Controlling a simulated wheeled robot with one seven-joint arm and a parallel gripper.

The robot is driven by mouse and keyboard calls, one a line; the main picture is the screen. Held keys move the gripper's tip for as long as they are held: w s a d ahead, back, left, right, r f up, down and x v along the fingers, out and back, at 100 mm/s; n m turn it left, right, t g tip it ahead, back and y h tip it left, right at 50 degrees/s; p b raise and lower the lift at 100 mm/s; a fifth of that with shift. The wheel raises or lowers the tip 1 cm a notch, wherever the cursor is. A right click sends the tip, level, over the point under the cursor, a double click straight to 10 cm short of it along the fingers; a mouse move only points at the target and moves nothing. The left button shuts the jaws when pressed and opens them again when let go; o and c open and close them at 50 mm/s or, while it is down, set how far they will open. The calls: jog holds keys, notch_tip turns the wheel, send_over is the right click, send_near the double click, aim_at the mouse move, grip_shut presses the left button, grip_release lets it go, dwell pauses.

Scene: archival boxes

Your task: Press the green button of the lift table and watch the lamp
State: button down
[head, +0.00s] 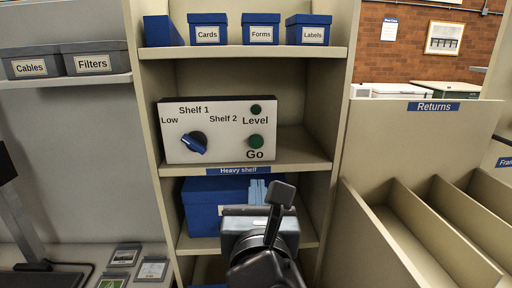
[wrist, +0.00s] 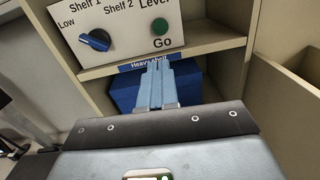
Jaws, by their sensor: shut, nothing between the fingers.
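A white control panel (head: 220,131) stands on the middle shelf. Its green button (head: 255,141), marked Go, is at the lower right and also shows in the wrist view (wrist: 160,26). The round lamp (head: 256,109), marked Level, sits above the button and looks dark green and unlit; it is out of the wrist view. A blue knob (head: 194,142) is at the left, among the marks Low, Shelf 1 and Shelf 2. My gripper (head: 257,184) is shut and empty, below the panel and apart from the button. Its pale blue fingers (wrist: 158,65) point toward the panel.
A shelf edge labelled Heavy shelf (head: 238,171) runs under the panel, with a blue box (head: 201,200) below it. Small blue boxes (head: 261,29) stand on the shelf above. Beige Returns dividers (head: 395,222) are at the right. Grey boxes (head: 94,58) are at the left.

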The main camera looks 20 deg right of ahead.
jog(key=shift+w+r, duration=0.25)
jog(key=shift+r, duration=0.1)
jog(key=shift+w, duration=0.1)
jog(key=p, duration=0.2)
send_near(255, 143)
jog(key=x, duration=0.6)
jog(key=shift+w+d, duration=0.2)
jog(key=shift+w, duration=0.15)
jog(key=shift+a, duration=0.1)
